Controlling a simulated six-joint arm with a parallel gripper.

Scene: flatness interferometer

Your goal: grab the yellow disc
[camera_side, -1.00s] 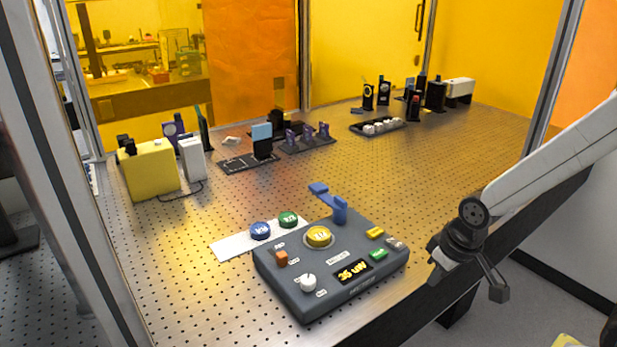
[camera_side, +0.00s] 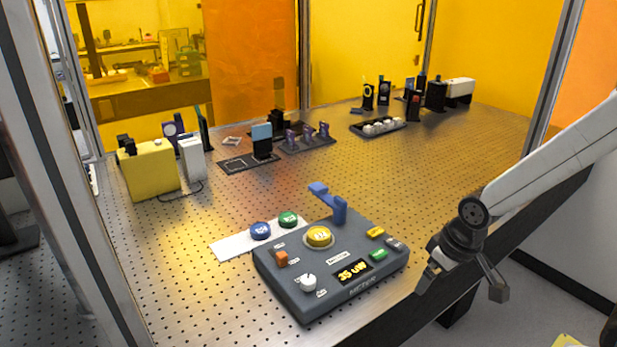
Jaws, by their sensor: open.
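The yellow disc (camera_side: 319,236) sits in a round seat on top of the dark grey instrument box (camera_side: 335,290), in front of a blue upright arm (camera_side: 337,207). My gripper (camera_side: 460,287) is open and empty at the right, beyond the box's right side. Its fingers point down, and it is well apart from the disc.
A blue disc (camera_side: 260,231) and a green disc (camera_side: 288,219) lie on a white strip (camera_side: 232,246) left of the box. Optics stand farther back on the perforated table (camera_side: 410,170).

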